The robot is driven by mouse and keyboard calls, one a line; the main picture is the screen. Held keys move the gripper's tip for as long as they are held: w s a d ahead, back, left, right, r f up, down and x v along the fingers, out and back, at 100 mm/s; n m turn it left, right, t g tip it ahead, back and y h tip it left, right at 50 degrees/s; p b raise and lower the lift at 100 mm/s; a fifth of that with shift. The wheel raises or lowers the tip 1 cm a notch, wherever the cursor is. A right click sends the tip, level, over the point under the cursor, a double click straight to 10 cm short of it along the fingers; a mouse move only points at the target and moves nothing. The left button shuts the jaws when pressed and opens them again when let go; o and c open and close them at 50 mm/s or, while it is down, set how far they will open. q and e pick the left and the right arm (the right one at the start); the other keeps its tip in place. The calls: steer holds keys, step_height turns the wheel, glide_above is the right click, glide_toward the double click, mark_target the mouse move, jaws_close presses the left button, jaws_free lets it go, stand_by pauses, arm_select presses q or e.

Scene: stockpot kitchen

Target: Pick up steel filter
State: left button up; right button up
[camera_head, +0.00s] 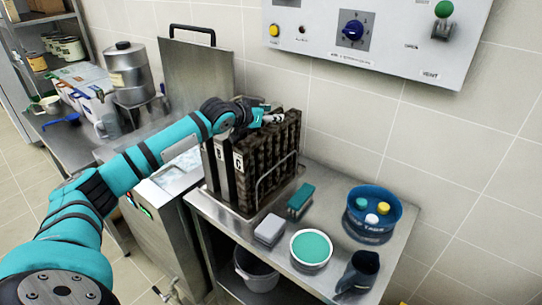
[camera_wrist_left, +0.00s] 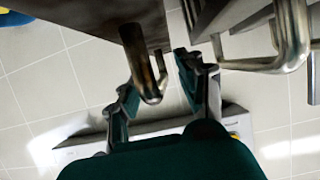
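Several upright slab filters with dark, brown-grimed, ribbed faces (camera_head: 278,150) stand in a wire rack (camera_head: 276,178) on the steel table. Paler narrow edges at their left carry letters such as B and C. I cannot tell which one is the steel filter. My left gripper (camera_head: 268,118) is at the top of these filters. In the left wrist view, my left gripper (camera_wrist_left: 156,78) is open. A bent metal handle (camera_wrist_left: 150,75) on a brown panel (camera_wrist_left: 140,30) lies between the fingers in the picture; contact is not clear. My right gripper is out of view.
The steel table (camera_head: 330,180) also holds a grey block (camera_head: 269,230), a teal block (camera_head: 300,200), a bowl with teal contents (camera_head: 311,247), a blue tub (camera_head: 372,215) and a dark jug (camera_head: 357,273). A steel unit with a raised lid (camera_head: 197,75) stands left. A control panel (camera_head: 375,35) hangs above.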

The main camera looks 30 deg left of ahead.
arm_select(q)
steer(key=shift+w+f, duration=0.1)
steer(key=shift+w, duration=0.1)
steer(key=shift+s, duration=0.15)
steer(key=shift+c, duration=1.1)
jaws_close()
steer(key=shift+r, duration=0.25)
steer(key=shift+r, duration=0.15)
